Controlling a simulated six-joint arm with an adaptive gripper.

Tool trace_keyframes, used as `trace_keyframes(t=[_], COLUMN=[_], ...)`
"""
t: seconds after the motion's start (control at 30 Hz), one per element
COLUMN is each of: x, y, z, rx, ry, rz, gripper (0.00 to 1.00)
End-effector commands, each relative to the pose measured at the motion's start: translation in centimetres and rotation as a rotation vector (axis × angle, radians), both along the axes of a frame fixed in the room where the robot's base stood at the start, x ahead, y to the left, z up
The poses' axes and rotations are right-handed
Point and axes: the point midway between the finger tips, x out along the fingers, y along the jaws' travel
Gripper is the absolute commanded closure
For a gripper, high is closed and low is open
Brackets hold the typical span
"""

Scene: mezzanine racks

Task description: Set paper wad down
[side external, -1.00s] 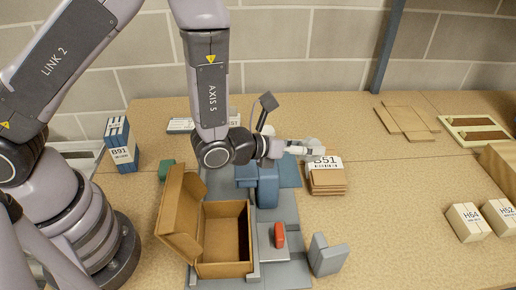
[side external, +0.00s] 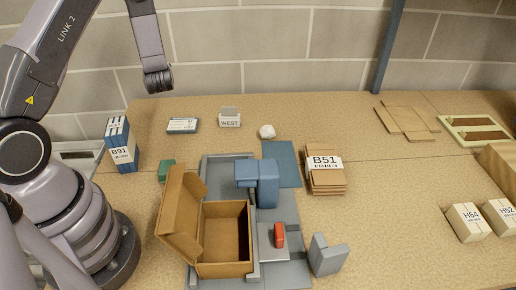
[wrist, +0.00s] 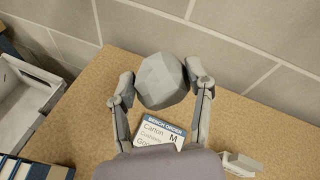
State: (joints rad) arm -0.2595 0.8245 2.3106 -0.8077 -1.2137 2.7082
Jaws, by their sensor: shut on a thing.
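A grey, faceted paper wad (wrist: 162,80) is between the two fingertips of my gripper (wrist: 163,82) in the wrist view. The gripper is shut on it, and the wad is held up above the back of the bench near the wall. In the side view the gripper and held wad do not show; only my arm's links are seen at upper left. A second pale lump (side external: 267,131) lies on the bench in the side view, behind the blue mat (side external: 283,172).
An order card (wrist: 160,133) lies below the wad; it also shows in the side view (side external: 183,126). A WEST sign (side external: 229,121) stands beside it. An open carton (side external: 226,268), blue block (side external: 268,185), red item (side external: 279,235) and B51 stack (side external: 325,178) stand further forward.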

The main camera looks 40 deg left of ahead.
Motion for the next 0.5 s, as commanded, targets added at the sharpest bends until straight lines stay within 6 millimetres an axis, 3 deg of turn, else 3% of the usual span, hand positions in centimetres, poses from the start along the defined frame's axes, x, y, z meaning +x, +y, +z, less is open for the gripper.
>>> trace_keyframes(t=[0.03,0.2,0.4,0.5], x=[-1.3,-4.4,-7.2,-7.3], y=[1.8,5.3,7.9,7.9], z=[0.0,0.0,-0.1,-1.6], rx=[-0.001,-0.004,-0.007,-0.009], ry=[-0.001,-0.005,-0.007,-0.002], rz=[0.063,0.206,0.326,0.328], gripper=[0.67,0.67,0.67,0.67])
